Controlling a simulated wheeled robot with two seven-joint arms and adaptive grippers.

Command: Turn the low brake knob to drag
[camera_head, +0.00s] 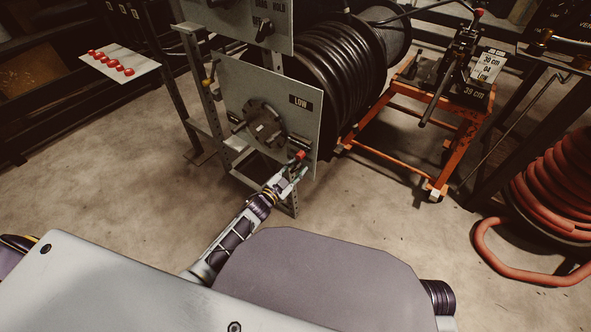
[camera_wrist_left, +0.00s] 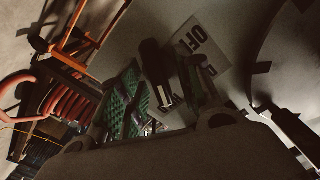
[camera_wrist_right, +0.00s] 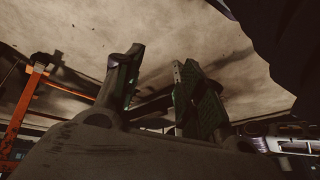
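In the left wrist view the black brake knob (camera_wrist_left: 153,62) stands out from the panel beside a printed OFF label (camera_wrist_left: 201,40). The open fingers of my left gripper (camera_wrist_left: 160,98), with green pads, lie on either side of the knob in that view; contact cannot be told. My right gripper (camera_wrist_right: 157,88) is open and empty, with floor showing between its fingers.
A round hub with handles (camera_head: 263,124) is on the low panel, left of my gripper. An upper panel (camera_head: 218,20) carries another black knob (camera_head: 264,29). The black hose reel (camera_head: 345,65) is behind. An orange cart (camera_head: 450,135) stands to the right; the front floor is clear.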

